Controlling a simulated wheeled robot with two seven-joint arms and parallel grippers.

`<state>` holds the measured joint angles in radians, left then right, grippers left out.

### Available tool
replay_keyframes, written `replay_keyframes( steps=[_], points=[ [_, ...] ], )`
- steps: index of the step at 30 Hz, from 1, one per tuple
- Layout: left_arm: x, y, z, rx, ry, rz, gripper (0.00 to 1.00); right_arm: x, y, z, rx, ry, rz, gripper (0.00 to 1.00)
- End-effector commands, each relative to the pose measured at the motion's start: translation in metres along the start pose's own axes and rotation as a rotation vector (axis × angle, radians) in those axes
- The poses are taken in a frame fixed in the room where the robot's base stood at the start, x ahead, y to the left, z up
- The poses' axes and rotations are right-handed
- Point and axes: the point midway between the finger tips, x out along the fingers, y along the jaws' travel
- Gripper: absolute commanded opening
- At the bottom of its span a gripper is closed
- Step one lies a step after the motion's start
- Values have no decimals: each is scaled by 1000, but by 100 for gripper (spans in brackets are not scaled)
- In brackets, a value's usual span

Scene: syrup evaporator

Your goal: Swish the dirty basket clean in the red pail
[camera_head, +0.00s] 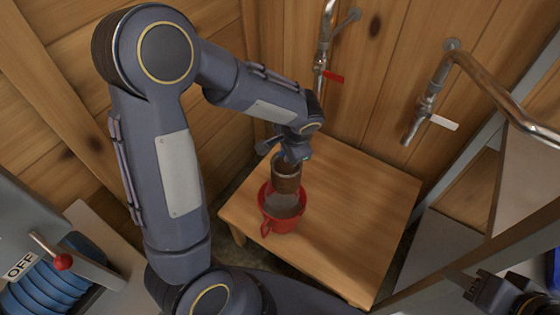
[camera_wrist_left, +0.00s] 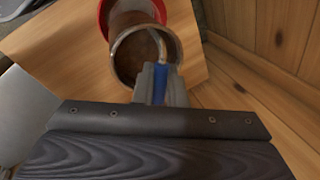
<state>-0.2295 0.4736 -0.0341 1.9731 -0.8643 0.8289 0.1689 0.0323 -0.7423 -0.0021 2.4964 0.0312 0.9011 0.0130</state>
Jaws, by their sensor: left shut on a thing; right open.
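The red pail (camera_head: 283,226) stands on a small wooden table, and its rim also shows in the left wrist view (camera_wrist_left: 103,19). Greyish liquid shows inside it. The basket (camera_head: 286,180), a brownish cylinder with a metal rim, is over the pail, its lower end at or in the pail's mouth. In the left wrist view the basket (camera_wrist_left: 140,62) shows brown inside. My left gripper (camera_head: 294,155) is shut on the basket near its rim, from above. My right gripper (camera_head: 483,292) is at the lower right, empty and far from the pail.
The wooden table (camera_head: 370,210) has free room right of the pail. A tap with a red handle (camera_head: 333,77) and one with a white handle (camera_head: 443,122) are on the plank wall behind. Metal framing stands at the right. A red-knobbed lever (camera_head: 63,262) by an OFF label is at lower left.

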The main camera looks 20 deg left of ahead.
Motion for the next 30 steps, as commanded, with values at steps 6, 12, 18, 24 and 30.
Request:
replay_keyframes(
  steps=[6, 12, 18, 24, 30],
  points=[
    [32, 8, 4, 447, 144, -3, 0, 35, 16, 18, 0, 0, 0, 42],
    [47, 10, 5, 758, 242, -4, 0, 53, 24, 27, 0, 0, 0, 42],
    [54, 10, 6, 957, 303, -4, 0, 64, 29, 32, 0, 1, 0, 42],
    [56, 11, 7, 1040, 326, -3, 0, 67, 31, 34, 0, 0, 0, 42],
    [68, 15, 7, 1048, 327, -2, 0, 76, 35, 38, 0, 0, 0, 42]
  ],
)
